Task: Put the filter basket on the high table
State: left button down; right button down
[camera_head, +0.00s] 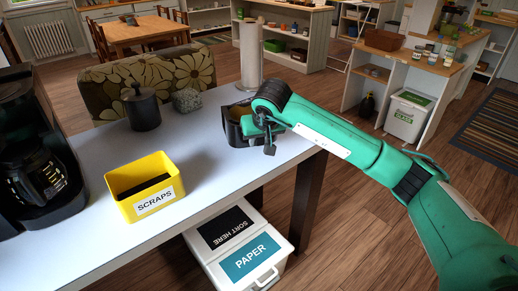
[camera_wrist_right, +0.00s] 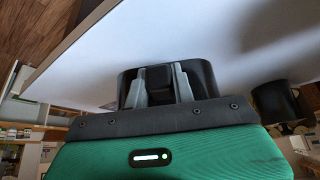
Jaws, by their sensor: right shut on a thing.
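The filter basket (camera_head: 233,130) is a dark, open-topped container at the far right part of the white high table (camera_head: 215,185). My right gripper (camera_head: 258,124) is at its right side, partly hidden by my own wrist. In the right wrist view, the two grey fingers (camera_wrist_right: 158,84) are closed on a black block, seemingly the handle, at the front of the basket (camera_wrist_right: 205,78). The basket looks upright, at or just above the tabletop; I cannot tell whether it touches. My left gripper is not in view.
A yellow scraps bin (camera_head: 146,187), a coffee maker (camera_head: 35,150), a dark lidded canister (camera_head: 141,108), a grey stone-like block (camera_head: 187,99) and a paper roll (camera_head: 250,55) stand on the table. A white paper bin (camera_head: 240,250) is below. The tabletop's middle is clear.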

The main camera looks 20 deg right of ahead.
notch_tip(320, 180, down, 4)
jog(key=shift+r, duration=0.2)
jog(key=shift+f, duration=0.15)
jog(key=shift+s, duration=0.1)
jog(key=c, duration=1.6)
grip_release()
jog(key=o, duration=0.4)
jog(key=shift+f, duration=0.1)
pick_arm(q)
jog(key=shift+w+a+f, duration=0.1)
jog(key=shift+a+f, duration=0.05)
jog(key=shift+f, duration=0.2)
pick_arm(e)
jog(key=shift+o, duration=0.2)
